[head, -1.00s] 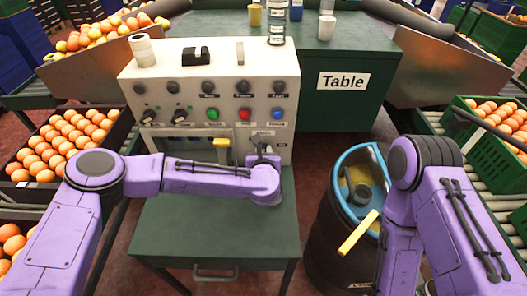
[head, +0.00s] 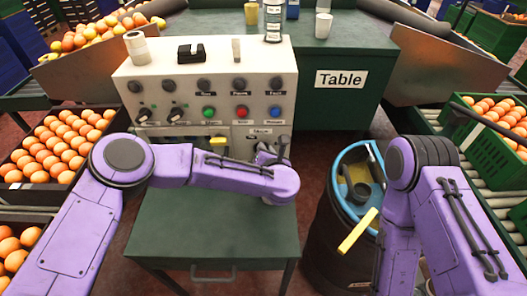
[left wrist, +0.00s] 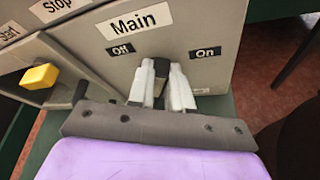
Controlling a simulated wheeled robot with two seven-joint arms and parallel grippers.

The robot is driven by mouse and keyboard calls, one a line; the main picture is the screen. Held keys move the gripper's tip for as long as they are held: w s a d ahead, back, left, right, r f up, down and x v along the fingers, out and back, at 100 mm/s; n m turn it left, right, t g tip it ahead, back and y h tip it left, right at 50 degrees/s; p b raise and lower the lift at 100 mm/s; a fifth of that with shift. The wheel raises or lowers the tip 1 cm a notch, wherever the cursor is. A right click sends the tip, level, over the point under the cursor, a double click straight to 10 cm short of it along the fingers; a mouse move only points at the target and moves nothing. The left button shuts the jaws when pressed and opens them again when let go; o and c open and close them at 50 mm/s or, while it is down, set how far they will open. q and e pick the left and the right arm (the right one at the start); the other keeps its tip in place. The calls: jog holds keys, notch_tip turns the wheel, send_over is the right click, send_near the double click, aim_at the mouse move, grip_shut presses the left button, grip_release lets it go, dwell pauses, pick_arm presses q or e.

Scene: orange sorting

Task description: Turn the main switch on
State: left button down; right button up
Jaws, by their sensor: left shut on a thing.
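The main switch (left wrist: 161,70) is a dark handle on the grey panel face, below the "Main" label, between the "Off" label on the left and the "On" label on the right. My left gripper (left wrist: 162,88) is shut on this handle, with one pale finger on each side of it. In the head view my left gripper (head: 268,152) is at the lower right of the white control box (head: 207,75), partly hidden by my wrist. The handle's exact angle is hard to tell. My right gripper is out of view.
A yellow knob (left wrist: 40,77) sits left of the switch. The box front carries several knobs and coloured buttons. A green table (head: 215,230) extends below the box. A dark barrel with a blue rim (head: 340,180) stands right, and orange crates (head: 60,150) flank the scene.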

pick_arm(q)
jog(key=shift+s+d+f+m+t+y+b, duration=0.1)
jog(key=shift+d+f+m+t+y+b, duration=0.2)
jog(key=shift+m+y+b, duration=0.55)
jog(key=shift+w+d+f+m+t+y+b, duration=0.1)
jog(key=shift+f+m+t+y+b, duration=0.2)
jog(key=shift+m, duration=0.9)
jog(key=shift+s+d+f+m+t+y+b, duration=0.1)
jog(key=shift+d+f+m+t+y+b, duration=0.1)
jog(key=shift+f+m+y+b, duration=0.6)
jog(key=shift+r+m, duration=0.35)
jog(key=c, duration=1)
grip_release()
jog(key=shift+c, duration=0.2)
jog(key=shift+a+r, duration=0.1)
jog(key=v, duration=1)
jog(key=shift+s, duration=0.25)
jog(key=shift+r, duration=0.1)
